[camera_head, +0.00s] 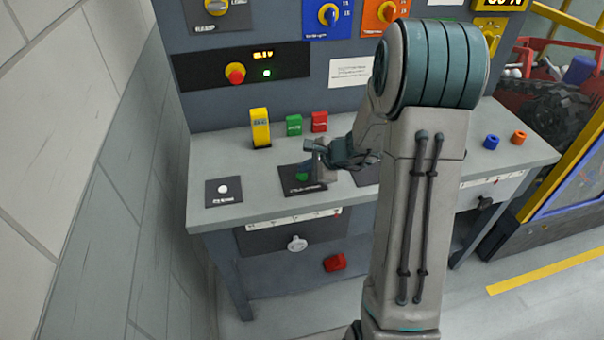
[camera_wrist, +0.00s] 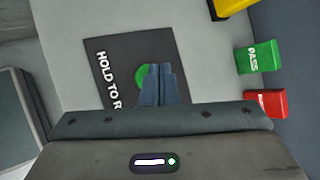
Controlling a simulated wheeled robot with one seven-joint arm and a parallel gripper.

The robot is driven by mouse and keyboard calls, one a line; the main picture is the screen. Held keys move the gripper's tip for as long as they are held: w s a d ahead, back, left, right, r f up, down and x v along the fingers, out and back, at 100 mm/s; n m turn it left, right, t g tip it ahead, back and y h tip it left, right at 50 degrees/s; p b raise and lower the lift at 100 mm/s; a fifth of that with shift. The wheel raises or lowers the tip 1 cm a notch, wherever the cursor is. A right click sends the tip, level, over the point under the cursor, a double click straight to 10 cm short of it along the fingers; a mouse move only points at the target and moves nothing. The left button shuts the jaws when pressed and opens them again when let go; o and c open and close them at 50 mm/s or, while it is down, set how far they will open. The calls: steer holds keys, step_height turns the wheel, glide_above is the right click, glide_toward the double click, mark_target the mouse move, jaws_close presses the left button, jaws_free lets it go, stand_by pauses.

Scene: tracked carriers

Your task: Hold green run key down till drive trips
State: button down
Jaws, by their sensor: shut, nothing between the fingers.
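The green run key (camera_head: 302,177) sits on a black plate (camera_head: 291,188) on the grey bench. In the wrist view the green key (camera_wrist: 141,76) is round and partly hidden behind my fingers, beside white lettering "HOLD TO R" on the plate (camera_wrist: 113,57). My gripper (camera_head: 312,162) is shut and empty, with its fingertips (camera_wrist: 155,68) over the key. I cannot tell whether they touch it or whether the key is pressed in. A black panel (camera_head: 204,69) on the back wall has a small lit amber display (camera_head: 263,54), a red button (camera_head: 236,73) and a lit green lamp (camera_head: 267,73).
A yellow block (camera_head: 260,128), a green block (camera_head: 294,125) and a red block (camera_head: 319,121) stand behind the key. Another black plate with a white button (camera_head: 222,189) lies at left. A white knob (camera_head: 297,244) is on the bench front.

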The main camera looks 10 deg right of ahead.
mark_target(305, 177)
steer(key=shift+r, duration=0.25)
steer(key=shift+r+p, duration=1.7)
steer(key=shift+r, duration=0.7)
